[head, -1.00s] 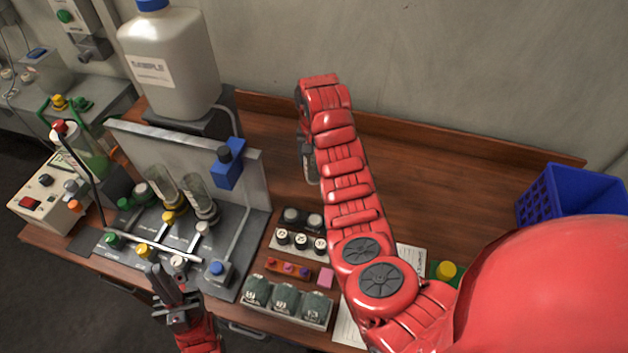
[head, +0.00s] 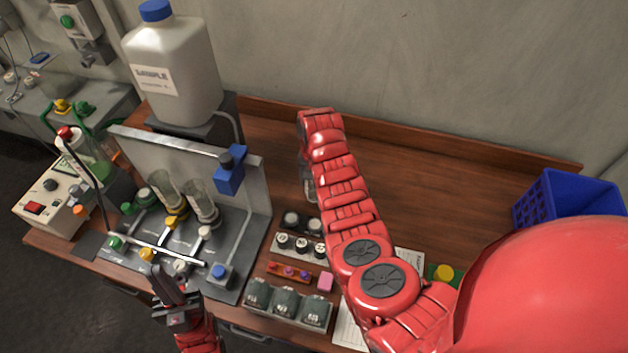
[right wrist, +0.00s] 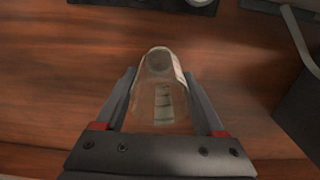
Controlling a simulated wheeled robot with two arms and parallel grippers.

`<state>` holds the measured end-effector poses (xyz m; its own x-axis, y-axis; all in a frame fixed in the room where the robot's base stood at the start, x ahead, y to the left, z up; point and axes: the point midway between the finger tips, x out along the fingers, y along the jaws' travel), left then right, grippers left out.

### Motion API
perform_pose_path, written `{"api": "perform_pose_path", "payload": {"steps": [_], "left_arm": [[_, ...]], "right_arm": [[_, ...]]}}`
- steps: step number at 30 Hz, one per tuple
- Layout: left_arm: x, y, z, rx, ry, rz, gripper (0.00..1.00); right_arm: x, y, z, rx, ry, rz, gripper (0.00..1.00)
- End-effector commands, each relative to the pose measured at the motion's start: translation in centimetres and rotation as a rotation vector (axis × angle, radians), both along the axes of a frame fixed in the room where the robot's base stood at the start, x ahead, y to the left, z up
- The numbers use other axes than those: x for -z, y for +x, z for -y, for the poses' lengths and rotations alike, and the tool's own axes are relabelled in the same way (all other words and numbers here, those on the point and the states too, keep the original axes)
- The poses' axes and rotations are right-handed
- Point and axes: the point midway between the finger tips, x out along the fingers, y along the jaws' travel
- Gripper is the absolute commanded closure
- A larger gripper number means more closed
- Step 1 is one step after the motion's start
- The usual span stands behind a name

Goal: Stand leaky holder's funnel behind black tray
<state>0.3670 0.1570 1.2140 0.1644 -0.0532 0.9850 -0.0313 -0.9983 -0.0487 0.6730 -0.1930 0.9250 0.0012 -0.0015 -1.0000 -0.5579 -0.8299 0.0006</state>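A clear glass funnel (right wrist: 160,95) with a marked label sits between the fingers of my right gripper (right wrist: 160,75) in the right wrist view. Both fingers lie against its sides, over bare wood. I cannot tell whether its rim touches the table. In the head view my right arm hides most of this hand. The black tray's edge (right wrist: 130,3) shows at the top of the wrist view. The holder (head: 235,262) on the left carries two clear vessels (head: 168,196). My left gripper (head: 166,278) is at the holder's front edge; its finger gap is unclear.
A large sample bottle (head: 172,75) stands behind the holder's upright panel (head: 255,185). A blue basket (head: 560,195) is at the right. The table's back right is clear.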

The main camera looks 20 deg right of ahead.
Motion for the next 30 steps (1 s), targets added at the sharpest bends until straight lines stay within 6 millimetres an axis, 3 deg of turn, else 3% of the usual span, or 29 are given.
{"api": "perform_pose_path", "payload": {"steps": [1, 5, 17, 26, 30], "left_arm": [[0.0, 0.0, 0.0, 0.000, 0.000, 0.000, 1.00], [0.0, 0.0, 0.0, 0.000, 0.000, 0.000, 1.00], [0.2, 0.0, 0.0, 0.000, 0.000, 0.000, 1.00], [2.5, 0.0, 0.0, 0.000, 0.000, 0.000, 1.00], [1.0, 0.0, 0.0, 0.000, 0.000, 0.000, 1.00]], "right_arm": [[0.0, 0.0, 0.0, 0.000, 0.000, 0.000, 0.22], [0.0, 0.0, 0.0, 0.000, 0.000, 0.000, 0.00], [-0.9, 0.1, 0.0, 0.001, 0.001, 0.002, 0.00], [-5.9, 0.2, 0.1, 0.001, -0.001, 0.007, 0.00], [-9.3, 0.0, -0.2, -0.002, -0.001, -0.001, 0.00]]}}
